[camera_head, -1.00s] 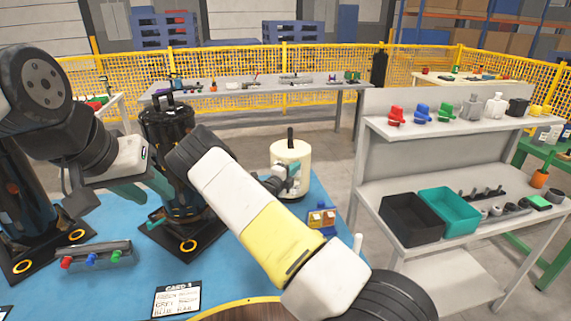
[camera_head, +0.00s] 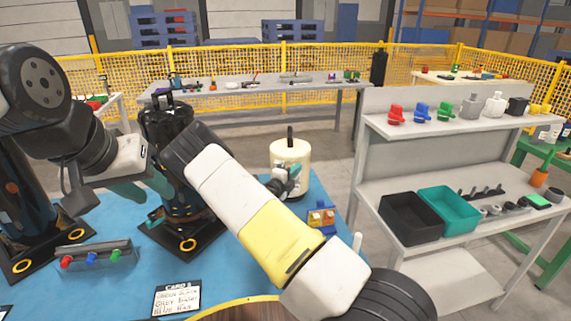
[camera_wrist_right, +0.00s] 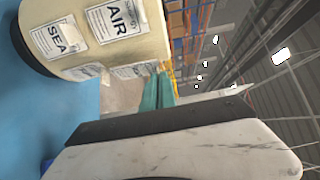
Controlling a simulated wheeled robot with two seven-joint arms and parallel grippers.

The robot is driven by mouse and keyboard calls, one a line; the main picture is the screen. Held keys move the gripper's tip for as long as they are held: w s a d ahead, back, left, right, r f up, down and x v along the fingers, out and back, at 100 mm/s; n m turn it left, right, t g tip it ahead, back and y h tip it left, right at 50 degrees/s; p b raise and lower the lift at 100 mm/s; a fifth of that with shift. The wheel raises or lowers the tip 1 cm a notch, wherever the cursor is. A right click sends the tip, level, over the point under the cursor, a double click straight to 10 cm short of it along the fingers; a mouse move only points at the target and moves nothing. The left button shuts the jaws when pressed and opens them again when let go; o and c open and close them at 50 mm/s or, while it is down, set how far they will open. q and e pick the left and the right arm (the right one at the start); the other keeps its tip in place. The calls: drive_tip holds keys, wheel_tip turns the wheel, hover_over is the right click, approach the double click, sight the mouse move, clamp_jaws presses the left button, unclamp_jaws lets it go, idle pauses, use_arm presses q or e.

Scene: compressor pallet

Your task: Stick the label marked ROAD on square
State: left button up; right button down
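A cream drum (camera_head: 290,152) with a black top handle stands at the blue table's far right corner. In the right wrist view, the drum (camera_wrist_right: 100,52) carries white labels, including AIR (camera_wrist_right: 117,18) and SEA (camera_wrist_right: 59,37). Other labels lie at an angle and are unreadable; I cannot read ROAD anywhere or identify a square. My right gripper (camera_head: 294,178) is close in front of the drum; contact is unclear. Its teal fingers (camera_wrist_right: 157,91) look together, with no label visible between them. My left gripper (camera_head: 146,187) is open and empty, in front of the black compressor (camera_head: 168,130).
A card (camera_head: 177,299), a grey holder with red, blue and green parts (camera_head: 97,257) and a small orange-and-blue block (camera_head: 321,217) are on the blue table (camera_head: 130,285). A grey shelf bench (camera_head: 455,243) with black and teal bins stands to the right.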

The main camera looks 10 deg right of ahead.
drive_tip(key=shift+s+d, duration=0.1)
drive_tip(key=shift+s, duration=1.85)
